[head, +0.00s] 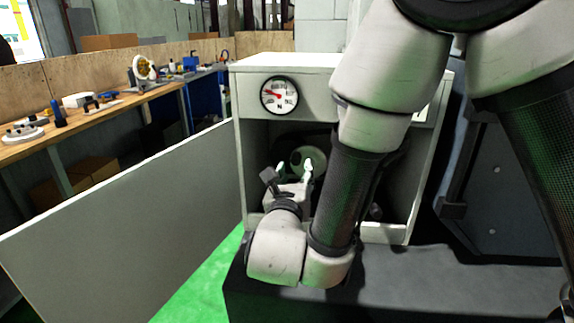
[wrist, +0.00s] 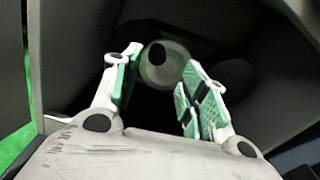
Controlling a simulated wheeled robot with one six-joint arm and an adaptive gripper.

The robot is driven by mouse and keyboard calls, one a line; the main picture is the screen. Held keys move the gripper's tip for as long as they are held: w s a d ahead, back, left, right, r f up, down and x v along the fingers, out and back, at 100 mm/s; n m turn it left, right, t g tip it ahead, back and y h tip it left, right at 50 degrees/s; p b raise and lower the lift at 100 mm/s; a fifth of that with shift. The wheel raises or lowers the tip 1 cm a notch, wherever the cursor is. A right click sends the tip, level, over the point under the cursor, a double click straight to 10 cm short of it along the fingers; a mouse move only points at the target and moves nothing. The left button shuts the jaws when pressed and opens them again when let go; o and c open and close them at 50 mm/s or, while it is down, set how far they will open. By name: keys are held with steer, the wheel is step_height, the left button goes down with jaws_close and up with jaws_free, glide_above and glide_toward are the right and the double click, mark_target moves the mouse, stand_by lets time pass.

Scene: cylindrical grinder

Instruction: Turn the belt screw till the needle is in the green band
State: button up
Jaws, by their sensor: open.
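The gauge (head: 279,96) is a round white dial on the front of the cabinet. Its red needle points left; I cannot make out a green band at this size. My gripper (head: 293,172) reaches into the cabinet's open compartment, fingers apart and empty. In the wrist view my gripper (wrist: 158,78) has its green-padded fingers spread on either side of a pale round part (wrist: 158,66) with a dark centre, which lies beyond them. The same round part (head: 309,155) shows behind my fingers in the head view. I cannot pick out the belt screw for certain.
The cabinet (head: 240,120) has its grey door (head: 125,225) swung open to the left. The compartment walls are close around my gripper and its inside is dark. A dark ledge (head: 470,285) runs in front. A workbench (head: 90,128) with several tools stands at the left.

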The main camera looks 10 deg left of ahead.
mark_target(296, 163)
steer(key=w+n, duration=0.1)
steer(key=w, duration=0.1)
steer(key=w+n, duration=0.2)
steer(key=w, duration=0.1)
steer(key=w+a+n, duration=0.1)
steer(key=w, duration=0.1)
steer(key=shift+w+n, duration=0.25)
steer(key=shift+n, duration=0.05)
steer(key=shift+d, duration=0.1)
jaws_close()
